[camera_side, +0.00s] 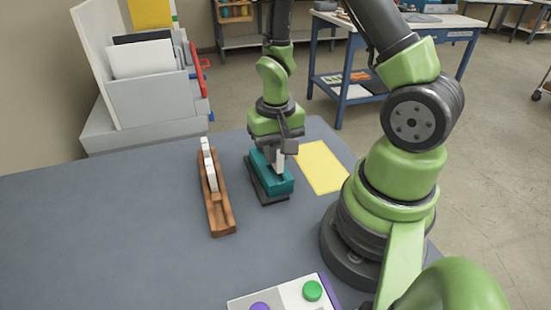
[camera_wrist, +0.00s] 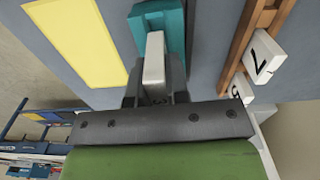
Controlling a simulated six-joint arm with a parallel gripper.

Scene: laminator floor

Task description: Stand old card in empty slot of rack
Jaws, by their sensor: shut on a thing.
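My gripper (camera_side: 279,152) points down and is shut on a pale card (camera_side: 280,164), which also shows between the fingers in the wrist view (camera_wrist: 154,62). The card is upright at the teal block (camera_side: 283,187), which sits on a dark base; I cannot tell whether its lower end is still seated in the block. The wooden rack (camera_side: 222,217) lies to the left of the block in the side view. White cards (camera_side: 209,168) stand in its far part, and its near part looks empty. In the wrist view one card (camera_wrist: 264,57) bears a dark 7-like mark.
A yellow sheet (camera_side: 322,166) lies flat to the right of the teal block. A control box with a green button (camera_side: 312,290) is at the front edge. A grey tray unit (camera_side: 150,97) stands at the back left. The table left of the rack is clear.

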